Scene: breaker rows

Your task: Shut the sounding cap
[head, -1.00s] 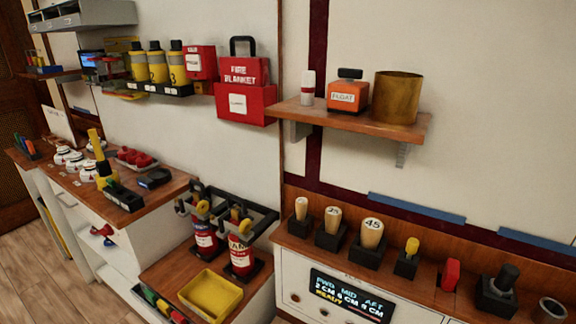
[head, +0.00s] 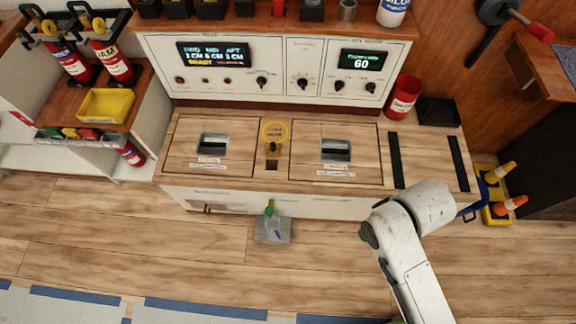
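A round yellow cap (head: 274,133) with small lettering, which looks like the sounding cap, shows in the head view. It sits on the narrow strip between two wooden floor-hatch panels, and it appears to stand raised. A small dark fitting shows just below it, with a brown square patch (head: 271,165) in front. I cannot tell the cap's exact hinge angle. My white arm reaches in at the lower right, apart from the cap. My gripper is not visible in this view.
The left hatch panel (head: 185,150) and right hatch panel (head: 365,165) have recessed handles. A control console (head: 303,60) stands behind. A red can (head: 403,97) and dark box (head: 438,112) are at right. A grey plate (head: 273,230) with a green-topped item lies in front.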

